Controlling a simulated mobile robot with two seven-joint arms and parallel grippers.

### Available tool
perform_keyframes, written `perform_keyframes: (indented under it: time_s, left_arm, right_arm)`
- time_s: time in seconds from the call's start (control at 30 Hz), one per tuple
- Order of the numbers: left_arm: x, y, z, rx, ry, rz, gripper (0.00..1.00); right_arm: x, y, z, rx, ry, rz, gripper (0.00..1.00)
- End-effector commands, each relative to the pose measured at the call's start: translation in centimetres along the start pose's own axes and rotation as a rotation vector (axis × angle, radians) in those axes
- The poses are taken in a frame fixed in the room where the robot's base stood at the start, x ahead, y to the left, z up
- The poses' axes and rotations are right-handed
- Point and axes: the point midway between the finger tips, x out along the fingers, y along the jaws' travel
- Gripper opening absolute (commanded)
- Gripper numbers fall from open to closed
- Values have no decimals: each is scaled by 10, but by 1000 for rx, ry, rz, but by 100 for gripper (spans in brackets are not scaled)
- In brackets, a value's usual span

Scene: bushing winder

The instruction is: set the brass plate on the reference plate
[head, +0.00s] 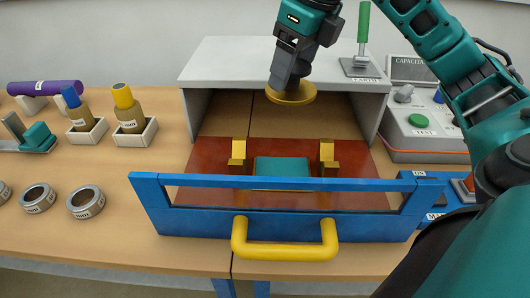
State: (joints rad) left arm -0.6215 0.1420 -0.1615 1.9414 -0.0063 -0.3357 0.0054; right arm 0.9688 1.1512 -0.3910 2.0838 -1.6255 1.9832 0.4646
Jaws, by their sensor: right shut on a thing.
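The brass plate (291,94) is a round, gold-coloured disc near the middle of the head view. My right gripper (288,78) comes down from above and is shut on it. The disc is held roughly level, in front of the grey enclosure's opening, with bare space around it. Below lies a flat red-brown plate (212,158), with a teal block (282,168) between two brass brackets. I cannot tell for sure whether this red-brown plate is the reference plate. My left gripper is not in view.
A grey enclosure (218,62) stands behind, with a green-handled lever on top. A blue frame (190,222) with a yellow handle (285,252) closes the front. Bushings in holders (135,138) and rings (86,202) are left; a capacitance tester (425,138) is right.

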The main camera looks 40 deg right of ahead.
Motion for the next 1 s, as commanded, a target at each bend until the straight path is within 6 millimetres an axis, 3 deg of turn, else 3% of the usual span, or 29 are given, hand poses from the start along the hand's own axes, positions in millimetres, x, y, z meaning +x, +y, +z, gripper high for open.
perform_keyframes:
  time_s: [0.13,0.23,0.7,0.83,1.0]
  left_arm:
    - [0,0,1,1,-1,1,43]
    - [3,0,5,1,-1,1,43]
    - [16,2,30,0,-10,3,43]
    - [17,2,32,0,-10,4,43]
    - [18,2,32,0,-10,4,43]
  right_arm:
    - [2,0,-1,0,-1,0,17]
    - [14,0,-5,1,2,-1,17]
    - [122,0,-35,1,4,0,17]
    - [145,0,-41,0,3,0,17]
    - [156,0,-43,0,-1,-1,17]
